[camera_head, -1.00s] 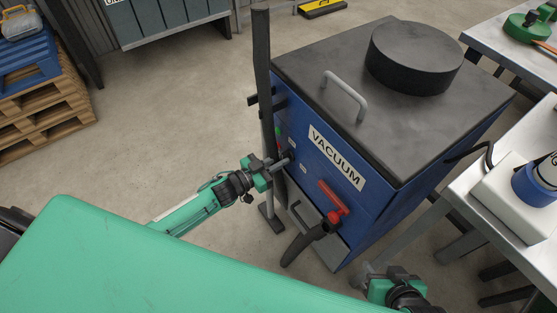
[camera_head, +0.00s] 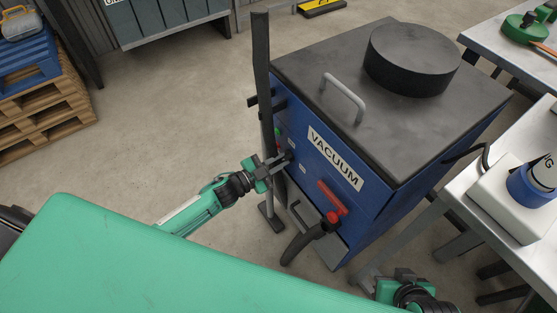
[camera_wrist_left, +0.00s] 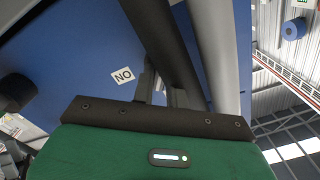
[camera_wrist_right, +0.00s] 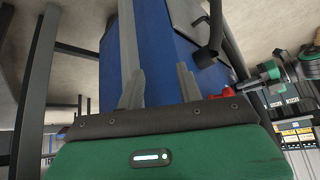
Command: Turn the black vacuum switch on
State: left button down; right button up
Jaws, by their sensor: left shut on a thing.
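The blue vacuum unit (camera_head: 345,205) has a dark top and a VACUUM label. My left gripper (camera_head: 284,159) is at its front left, its fingertips at the small black switch (camera_head: 289,155) on the panel. The gripper is shut on the switch, which the fingers mostly hide. In the left wrist view the fingers (camera_wrist_left: 162,90) are close together beside a small white label (camera_wrist_left: 122,76) on the blue panel. My right gripper (camera_wrist_right: 160,88) is open and empty, low near the unit's right side; the head view shows only part of its body.
A dark upright post (camera_head: 262,80) stands close beside my left gripper. A red handle (camera_head: 332,198) and a black hose (camera_head: 300,243) are lower on the unit's front. A white table (camera_head: 480,215) stands at the right.

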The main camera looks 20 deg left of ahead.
pick_arm(q)
jog(key=shift+m, duration=0.9)
jog(key=m, duration=0.2)
jog(key=shift+s+d+f+m, duration=0.1)
jog(key=shift+f+m, duration=0.05)
jog(key=shift+m, duration=0.25)
jog(key=shift+m+b, duration=0.35)
jog(key=shift+m, duration=0.55)
jog(key=shift+f+m+b, duration=0.15)
jog(key=shift+m+b, duration=0.55)
jog(key=shift+m, duration=1.7)
pick_arm(e)
jog(key=shift+w+a+f+t+y, duration=0.1)
jog(key=shift+w+a+t+y, duration=0.3)
jog(key=shift+a, duration=0.3)
jog(key=shift+w+a+f+t+y, duration=0.2)
jog(key=shift+w+a+t, duration=0.15)
jog(key=shift+a+t, duration=0.25)
jog(key=shift+w+a+f+t+y, duration=0.1)
jog(key=shift+w+a+t+y, duration=0.25)
jog(key=shift+a, duration=0.4)
jog(key=shift+a+r, duration=0.1)
pick_arm(q)
jog(key=c, duration=1.4)
grip_release()
